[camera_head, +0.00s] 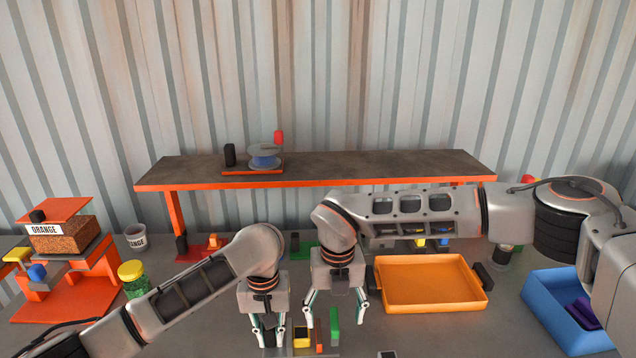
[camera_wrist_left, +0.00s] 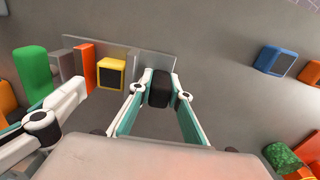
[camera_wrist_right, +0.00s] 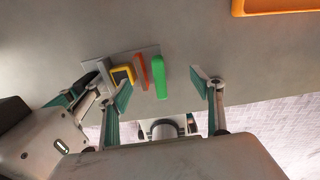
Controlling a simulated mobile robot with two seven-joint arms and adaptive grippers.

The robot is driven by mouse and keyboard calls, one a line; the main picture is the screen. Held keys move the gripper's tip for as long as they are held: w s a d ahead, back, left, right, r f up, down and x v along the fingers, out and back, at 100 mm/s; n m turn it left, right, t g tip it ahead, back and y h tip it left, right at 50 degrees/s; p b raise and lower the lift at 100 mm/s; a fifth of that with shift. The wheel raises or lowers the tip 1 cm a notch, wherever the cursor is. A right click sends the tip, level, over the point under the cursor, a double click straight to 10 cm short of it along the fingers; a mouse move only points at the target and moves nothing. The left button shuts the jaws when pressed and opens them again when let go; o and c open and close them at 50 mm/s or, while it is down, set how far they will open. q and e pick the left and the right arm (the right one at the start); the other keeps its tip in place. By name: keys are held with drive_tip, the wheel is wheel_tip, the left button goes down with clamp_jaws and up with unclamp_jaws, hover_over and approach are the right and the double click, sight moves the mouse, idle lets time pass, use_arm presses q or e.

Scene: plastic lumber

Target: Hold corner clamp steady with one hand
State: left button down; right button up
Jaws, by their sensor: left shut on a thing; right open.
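The clamp assembly shows in the right wrist view as a flat grey plate (camera_wrist_right: 150,52) with a yellow block (camera_wrist_right: 122,75), an orange strip (camera_wrist_right: 142,72) and a green strip (camera_wrist_right: 161,83) side by side. I cannot tell which piece is the corner clamp itself. My left gripper (camera_head: 268,340) is shut on a black block (camera_wrist_left: 159,88) at one end of the plate. The yellow block in the left wrist view (camera_wrist_left: 110,72) is beside that gripper. My right gripper (camera_head: 336,312) is open and empty, pointing down, with its fingers above and either side of the green strip.
An orange tray (camera_head: 430,302) lies right of my grippers, with a blue bin (camera_head: 545,300) further right. A raised shelf (camera_head: 350,168) carries a spool (camera_head: 265,158). At left stand an orange stand (camera_head: 75,300), a green jar (camera_head: 133,278) and a white cup (camera_head: 136,238).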

drive_tip(key=m, duration=0.4)
drive_tip(key=shift+m, duration=0.3)
wheel_tip(320, 180, up, 13)
wheel_tip(320, 180, up, 6)
drive_tip(key=n+t+y, duration=0.1)
drive_tip(key=n+y, duration=0.3)
drive_tip(key=y, duration=0.2)
hover_over(335, 316)
drive_tip(key=w+a, duration=0.2)
drive_tip(key=w, duration=0.1)
drive_tip(key=w+a+r+m+t+y, duration=0.1)
drive_tip(key=w+a+r+m+y, duration=0.15)
drive_tip(key=a+r+y, duration=0.35)
drive_tip(key=w+d+m+t+y, duration=0.4)
drive_tip(key=w+m+t, duration=0.3)
drive_tip(key=w, duration=0.3)
drive_tip(key=shift+d+r+m+t, duration=0.3)
drive_tip(key=shift+d+m, duration=0.4)
drive_tip(key=shift+m, duration=0.15)
